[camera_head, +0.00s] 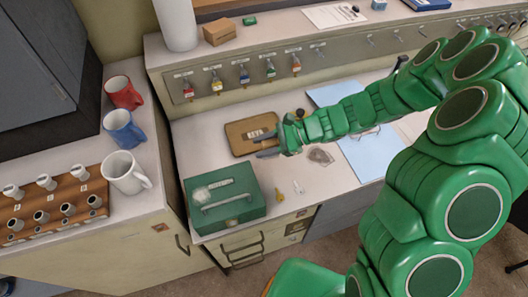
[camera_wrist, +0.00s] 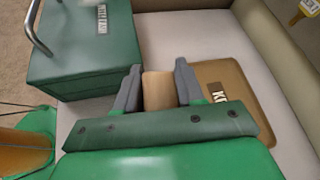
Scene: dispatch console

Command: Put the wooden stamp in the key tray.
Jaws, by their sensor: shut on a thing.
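My gripper (camera_wrist: 158,68) is shut on the wooden stamp (camera_wrist: 160,91), a light-brown block between the two grey fingers in the wrist view. In the head view my gripper (camera_head: 264,144) is at the front right part of the key tray, and the stamp is hard to make out there. The key tray (camera_head: 236,139) is a flat brown tray with a white label on the counter. In the wrist view the tray (camera_wrist: 225,75) lies right of the fingers, partly covered by my gripper. I cannot tell the stamp's height above the surface.
A green metal box (camera_head: 226,205) with a handle stands in front of the tray. A row of hooks with coloured key tags (camera_head: 240,77) hangs behind it. Blue sheets (camera_head: 362,155) lie to the right. Mugs (camera_head: 124,130) stand on the left counter.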

